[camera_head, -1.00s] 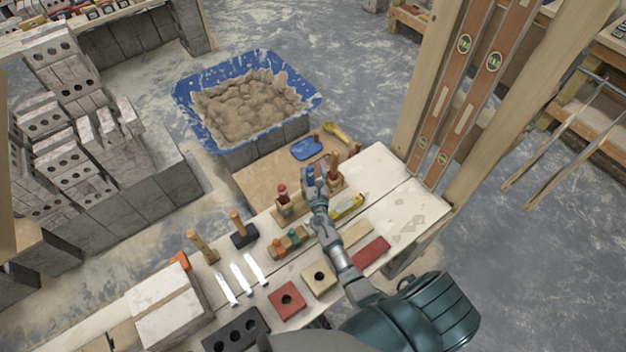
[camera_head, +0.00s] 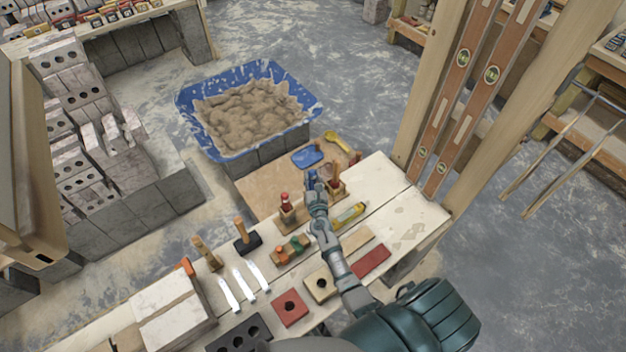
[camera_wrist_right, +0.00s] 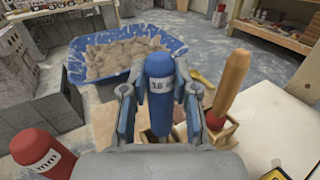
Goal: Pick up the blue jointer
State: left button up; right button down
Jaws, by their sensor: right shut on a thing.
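The blue jointer (camera_wrist_right: 158,92) has a blue handle with a "16" label and stands upright between the fingers of my right gripper (camera_wrist_right: 160,105) in the right wrist view. The gripper is shut on it. In the head view my right gripper (camera_head: 315,186) is above the far side of the workbench, by the wooden holders, and hides most of the jointer. Its lower end is hidden in both views. A red-handled tool (camera_wrist_right: 42,155) and a tool with a wood and red handle (camera_wrist_right: 228,90) stand on either side. My left gripper is not in view.
A blue mortar tub (camera_head: 185,100) is beyond the bench. A blue float (camera_head: 307,157) and a yellow-handled tool (camera_head: 338,143) lie on a board behind. Wooden posts with levels (camera_head: 470,90) rise at right.

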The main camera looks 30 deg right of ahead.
aim_at(311, 174)
jog(key=r, duration=0.2)
jog(key=r+p, duration=0.1)
jog(key=shift+a, duration=0.25)
notch_tip(311, 174, up, 7)
jog(key=p, duration=0.5)
jog(key=shift+d, duration=0.1)
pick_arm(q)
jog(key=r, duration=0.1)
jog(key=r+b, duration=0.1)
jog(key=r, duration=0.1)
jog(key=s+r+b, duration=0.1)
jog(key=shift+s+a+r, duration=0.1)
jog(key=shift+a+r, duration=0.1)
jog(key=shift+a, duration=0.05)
pick_arm(e)
jog(key=v, duration=1.8)
jog(key=shift+f, duration=0.4)
jog(key=shift+d, duration=0.2)
